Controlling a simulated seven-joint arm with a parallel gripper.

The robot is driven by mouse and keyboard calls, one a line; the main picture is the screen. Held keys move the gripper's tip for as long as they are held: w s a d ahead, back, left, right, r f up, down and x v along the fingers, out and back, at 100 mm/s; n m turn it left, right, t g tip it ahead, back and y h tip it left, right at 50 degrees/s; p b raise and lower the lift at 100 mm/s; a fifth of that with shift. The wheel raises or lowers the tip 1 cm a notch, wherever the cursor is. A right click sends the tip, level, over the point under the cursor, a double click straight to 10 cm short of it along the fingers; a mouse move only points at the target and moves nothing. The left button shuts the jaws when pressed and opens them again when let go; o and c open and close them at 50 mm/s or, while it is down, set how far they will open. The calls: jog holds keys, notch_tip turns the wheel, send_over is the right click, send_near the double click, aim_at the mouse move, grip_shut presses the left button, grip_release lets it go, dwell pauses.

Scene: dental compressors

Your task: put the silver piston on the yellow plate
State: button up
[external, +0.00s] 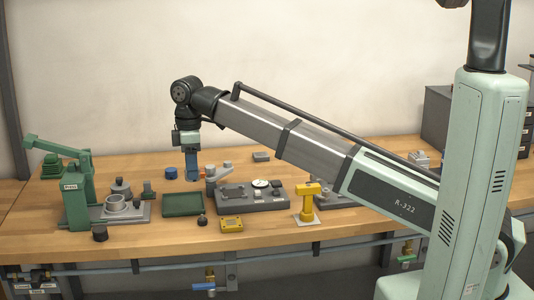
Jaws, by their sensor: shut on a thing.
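My gripper (192,176) points down over the middle-left of the bench, behind the green tray. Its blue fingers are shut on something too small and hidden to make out. I cannot confirm from this view that it is the silver piston. A small flat yellow piece (232,224), which looks like the yellow plate, lies near the bench's front edge, nearer the camera and to the right of my gripper. No other piece can be clearly told as the silver piston.
A green tray (183,213) lies in front of my gripper. A green press (75,200) stands left, and a blue round piece (171,173) lies close by. A grey fixture (262,202) and an upright yellow tool (308,202) stand right. The back of the bench is mostly clear.

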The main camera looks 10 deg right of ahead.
jog(key=m, duration=0.1)
send_over(231, 222)
jog(key=f, duration=0.1)
jog(key=shift+m, duration=0.7)
jog(key=shift+s+f, duration=0.1)
jog(key=shift+f, duration=4.95)
jog(key=shift+f, duration=0.1)
jog(key=o, duration=1.1)
jog(key=shift+c, duration=0.2)
notch_tip(231, 222, up, 12)
